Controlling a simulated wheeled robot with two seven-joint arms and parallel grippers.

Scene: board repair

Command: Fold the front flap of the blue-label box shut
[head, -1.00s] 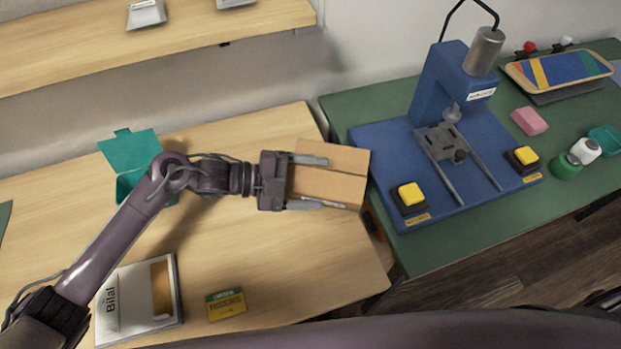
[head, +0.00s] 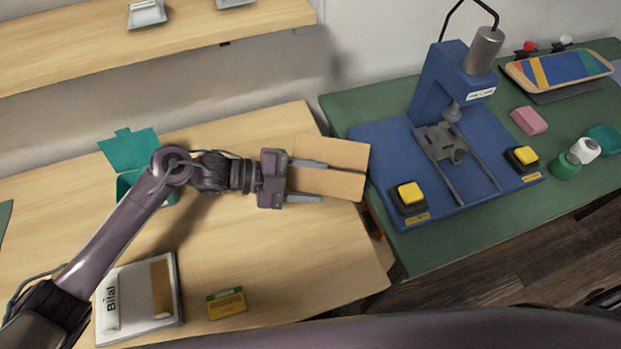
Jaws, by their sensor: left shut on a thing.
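A brown cardboard box (head: 348,153) sits at the right end of the wooden table. Two panels show on its upper side, with a seam between them; the lower panel (head: 346,186) is nearer to me. I see no blue label, and I cannot tell which panel is the front flap. My left gripper (head: 322,181) reaches over the box from the left, with one finger over each panel. It is shut on part of the box, but the gripped part is hard to make out. My right gripper is not in view.
A blue press (head: 370,142) with yellow buttons stands on the green bench just right of the box. A teal open box (head: 130,150) is behind my left arm. A white tray (head: 140,322) and a yellow-green packet (head: 226,303) lie in front. The table's middle is clear.

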